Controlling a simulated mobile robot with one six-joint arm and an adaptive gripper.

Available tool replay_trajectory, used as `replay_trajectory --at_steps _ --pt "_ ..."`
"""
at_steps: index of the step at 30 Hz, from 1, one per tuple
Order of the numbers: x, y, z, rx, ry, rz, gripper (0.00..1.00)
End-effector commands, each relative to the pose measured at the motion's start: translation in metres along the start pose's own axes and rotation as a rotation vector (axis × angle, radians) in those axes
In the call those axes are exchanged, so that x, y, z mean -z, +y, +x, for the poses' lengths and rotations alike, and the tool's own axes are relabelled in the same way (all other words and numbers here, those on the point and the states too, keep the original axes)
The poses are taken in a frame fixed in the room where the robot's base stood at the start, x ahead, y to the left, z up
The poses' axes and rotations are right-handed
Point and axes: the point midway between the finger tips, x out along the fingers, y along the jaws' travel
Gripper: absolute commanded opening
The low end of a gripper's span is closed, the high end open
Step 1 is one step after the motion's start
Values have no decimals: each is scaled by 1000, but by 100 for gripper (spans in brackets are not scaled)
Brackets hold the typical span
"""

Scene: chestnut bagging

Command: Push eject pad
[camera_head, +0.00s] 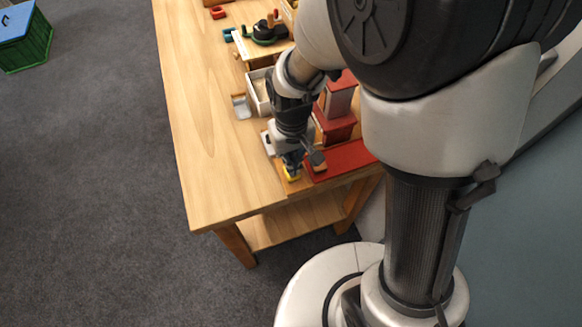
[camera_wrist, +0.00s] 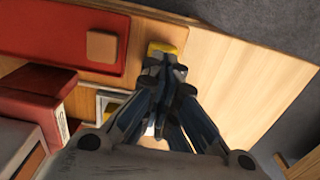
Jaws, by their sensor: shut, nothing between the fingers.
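The likely eject pad is a small yellow pad (camera_head: 291,175) near the front edge of the wooden table, beside the red base plate. It also shows in the wrist view as a yellow block (camera_wrist: 162,47) just beyond my fingertips. My gripper (camera_head: 291,167) is shut and empty, pointing down at the yellow pad. In the wrist view my gripper (camera_wrist: 164,66) has its fingertips together and partly overlapping the near side of the pad. I cannot tell whether they touch it.
A red base plate (camera_head: 343,159) with a tan block (camera_wrist: 102,45) lies beside the pad. A red machine (camera_head: 336,122) stands behind it. A white box (camera_head: 258,95) and a grey scoop-like piece (camera_head: 241,107) lie further back. The left tabletop (camera_head: 200,130) is clear.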

Motion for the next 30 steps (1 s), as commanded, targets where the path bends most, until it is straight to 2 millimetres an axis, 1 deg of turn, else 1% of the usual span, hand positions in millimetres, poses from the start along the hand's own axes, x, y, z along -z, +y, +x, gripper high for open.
replay_trajectory --at_steps 8,30 --pt "0 0 2 0 0 0 0" --pt "0 0 30 0 0 0 0"
